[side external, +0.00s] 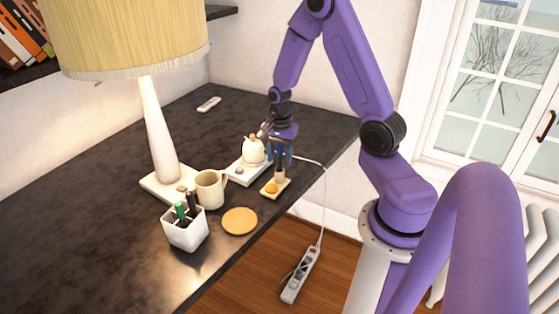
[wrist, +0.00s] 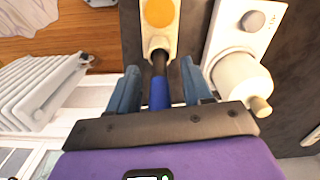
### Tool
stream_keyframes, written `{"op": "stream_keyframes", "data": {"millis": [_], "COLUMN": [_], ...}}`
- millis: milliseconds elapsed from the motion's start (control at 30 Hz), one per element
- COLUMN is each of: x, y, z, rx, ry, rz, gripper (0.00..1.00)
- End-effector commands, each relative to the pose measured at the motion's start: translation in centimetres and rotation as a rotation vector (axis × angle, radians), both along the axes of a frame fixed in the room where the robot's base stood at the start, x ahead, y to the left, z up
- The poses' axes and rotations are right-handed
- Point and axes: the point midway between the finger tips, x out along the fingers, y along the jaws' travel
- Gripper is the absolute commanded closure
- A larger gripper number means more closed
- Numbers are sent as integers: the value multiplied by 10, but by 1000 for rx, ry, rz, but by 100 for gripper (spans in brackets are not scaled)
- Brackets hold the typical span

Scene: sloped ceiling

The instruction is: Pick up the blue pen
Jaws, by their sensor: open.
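The blue pen (wrist: 159,92) is between the two fingers of my gripper (wrist: 160,70) in the wrist view. It has a blue body and a black section toward the holder. A gap shows on each side of it, so the fingers appear open around it without gripping. The pen's black end meets a small cream holder (wrist: 158,42) with an orange round part. In the side view my gripper (side external: 280,158) points down just above that holder (side external: 280,175), near the desk's right edge. The pen is mostly hidden there by the fingers.
A white pot-like object (side external: 254,153) on a white base stands close beside my gripper. A mug (side external: 210,190), an orange disc (side external: 240,221), a white pen cup (side external: 185,236) and a lamp (side external: 157,135) stand nearer the camera. The desk (side external: 110,235) drops off at right.

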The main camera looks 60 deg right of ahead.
Motion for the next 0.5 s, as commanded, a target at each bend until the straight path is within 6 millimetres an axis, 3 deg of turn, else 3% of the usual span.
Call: {"op": "stream_keyframes", "data": {"millis": [100,267,500], "x": [0,0,0], "y": [0,0,0], "z": [0,0,0], "rx": [0,0,0], "ry": [0,0,0], "rz": [0,0,0], "gripper": [50,100,100]}}
